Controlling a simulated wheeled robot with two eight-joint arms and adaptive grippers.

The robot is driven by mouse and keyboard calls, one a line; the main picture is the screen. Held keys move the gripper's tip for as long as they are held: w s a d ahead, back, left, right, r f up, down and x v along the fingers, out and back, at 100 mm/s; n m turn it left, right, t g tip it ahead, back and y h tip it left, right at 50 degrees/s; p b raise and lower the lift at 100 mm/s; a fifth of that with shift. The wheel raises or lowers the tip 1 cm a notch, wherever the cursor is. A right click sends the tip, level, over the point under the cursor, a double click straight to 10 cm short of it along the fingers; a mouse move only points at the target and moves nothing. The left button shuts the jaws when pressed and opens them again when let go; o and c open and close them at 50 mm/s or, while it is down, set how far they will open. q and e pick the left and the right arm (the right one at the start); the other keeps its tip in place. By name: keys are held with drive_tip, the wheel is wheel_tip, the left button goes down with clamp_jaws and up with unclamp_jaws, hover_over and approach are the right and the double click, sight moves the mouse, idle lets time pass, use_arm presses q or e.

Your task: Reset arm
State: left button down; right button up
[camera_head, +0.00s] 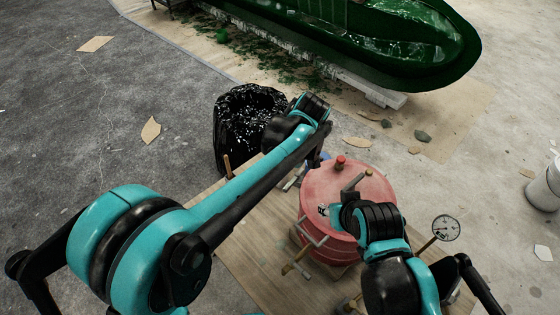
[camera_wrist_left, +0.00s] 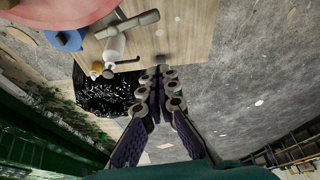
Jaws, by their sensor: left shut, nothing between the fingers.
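My left arm reaches across the middle of the head view, its wrist (camera_head: 310,108) over the table's far edge; its fingers are mostly hidden there. In the left wrist view my left gripper (camera_wrist_left: 163,78) has its two dark fingers together, with nothing between them, beside the board's edge. My right arm bends in from the lower right, its wrist (camera_head: 370,218) close against the front of the red pressure pot (camera_head: 345,182). The right fingers cannot be made out.
The wooden tabletop (camera_head: 262,275) carries the pot; a gauge (camera_head: 446,228) stands at its right. A white-bodied tool (camera_wrist_left: 113,46) and a blue item (camera_wrist_left: 70,40) lie near the edge. A black rubbish bag (camera_head: 232,118) stands beyond, then the green hull mould (camera_head: 440,72). Floor at left is mostly clear.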

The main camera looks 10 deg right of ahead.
use_arm(q)
drive_tip(key=s+a+r+m+t+h+b, duration=0.15)
drive_tip(key=s+a, duration=0.25)
drive_tip(key=a, duration=0.4)
drive_tip(key=s+a+r+m+h+b, duration=0.1)
drive_tip(key=s+a+m, duration=0.25)
drive_tip(key=a, duration=0.45)
drive_tip(key=s+a+f+m+t+b, duration=0.2)
drive_tip(key=s+a+f, duration=0.3)
drive_tip(key=s+a, duration=0.3)
drive_tip(key=shift+s+f+m+t, duration=0.3)
drive_tip(key=shift+s+m+t, duration=0.15)
drive_tip(key=shift+s+m, duration=0.55)
use_arm(e)
wheel_tip(320, 180, down, 5)
drive_tip(key=shift+r, duration=0.1)
